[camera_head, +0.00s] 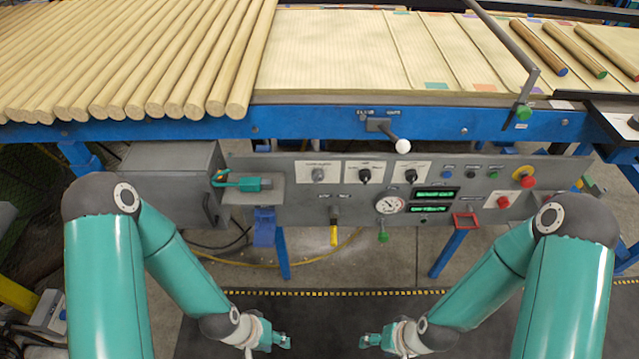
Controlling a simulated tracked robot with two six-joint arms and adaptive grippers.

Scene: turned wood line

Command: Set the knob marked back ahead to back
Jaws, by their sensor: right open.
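A grey control panel (300,205) hangs below the blue conveyor frame. Its top row holds three rotary knobs on white label plates: a grey knob (318,174) at left, a black middle knob (364,176) and a black right knob (411,176). The lettering is too small to read, so I cannot tell which knob is marked back ahead or where it points. My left gripper (282,341) is low in front of the panel, apart from it; its jaw opening is unclear. My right gripper (368,341) is open and empty, also low and apart from the panel.
A white-balled lever (402,146) juts out above. Wooden rods (130,60) lie on the conveyor. Space before the panel is free.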

